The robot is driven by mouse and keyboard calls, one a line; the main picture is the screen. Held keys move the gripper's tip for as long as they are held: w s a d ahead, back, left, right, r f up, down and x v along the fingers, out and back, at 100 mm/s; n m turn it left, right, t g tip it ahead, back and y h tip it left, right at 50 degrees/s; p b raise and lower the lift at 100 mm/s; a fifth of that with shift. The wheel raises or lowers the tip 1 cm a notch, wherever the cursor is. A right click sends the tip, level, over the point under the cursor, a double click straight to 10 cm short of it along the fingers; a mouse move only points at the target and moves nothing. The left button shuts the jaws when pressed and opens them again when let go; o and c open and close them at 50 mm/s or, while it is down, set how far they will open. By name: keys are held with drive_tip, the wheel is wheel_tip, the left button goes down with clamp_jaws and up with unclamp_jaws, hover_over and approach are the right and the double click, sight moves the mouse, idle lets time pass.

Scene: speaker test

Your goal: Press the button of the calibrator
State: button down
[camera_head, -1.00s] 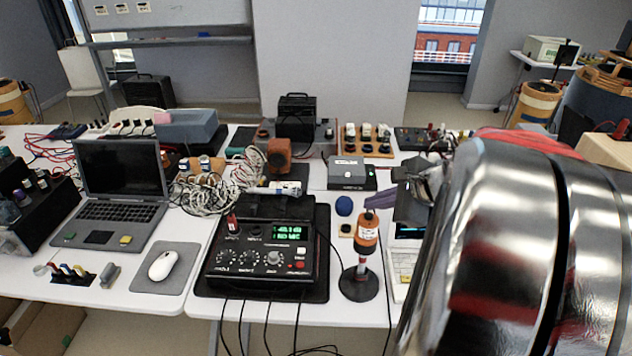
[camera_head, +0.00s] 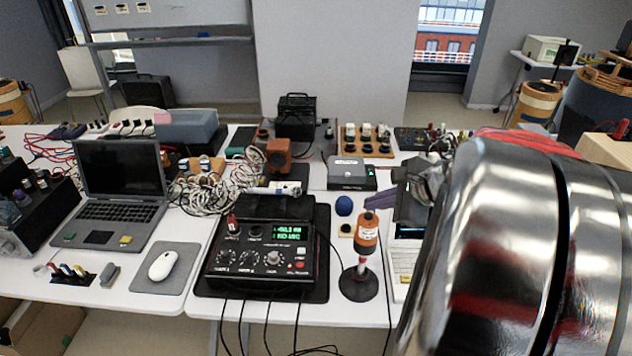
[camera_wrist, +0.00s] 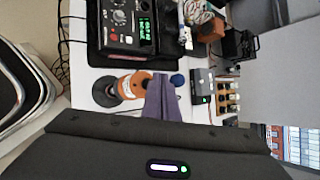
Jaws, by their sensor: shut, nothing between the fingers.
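An orange upright cylinder with a white label (camera_head: 366,240), which I take to be the calibrator, stands on a stand with a round black base (camera_head: 358,285) near the table's front edge. It also shows in the wrist view (camera_wrist: 128,87). I cannot make out a button on it. My gripper (camera_head: 370,203) has its purple-grey fingers shut with nothing between them. In the head view they are just above and behind the orange cylinder's top. In the wrist view the fingertips (camera_wrist: 160,78) lie beside the cylinder's top end, partly overlapping it; contact cannot be told.
A black device with knobs and a green display (camera_head: 262,255) stands left of the stand. A blue ball (camera_head: 344,206) and a grey box (camera_head: 350,172) lie behind. A laptop (camera_head: 118,185) and mouse (camera_head: 162,265) are further left. My arm covers the right side.

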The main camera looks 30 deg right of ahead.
drive_tip(key=shift+f, duration=0.85)
idle(1.0)
drive_tip(key=shift+r, duration=0.95)
wheel_tip(320, 180, up, 6)
idle(0.8)
idle(0.4)
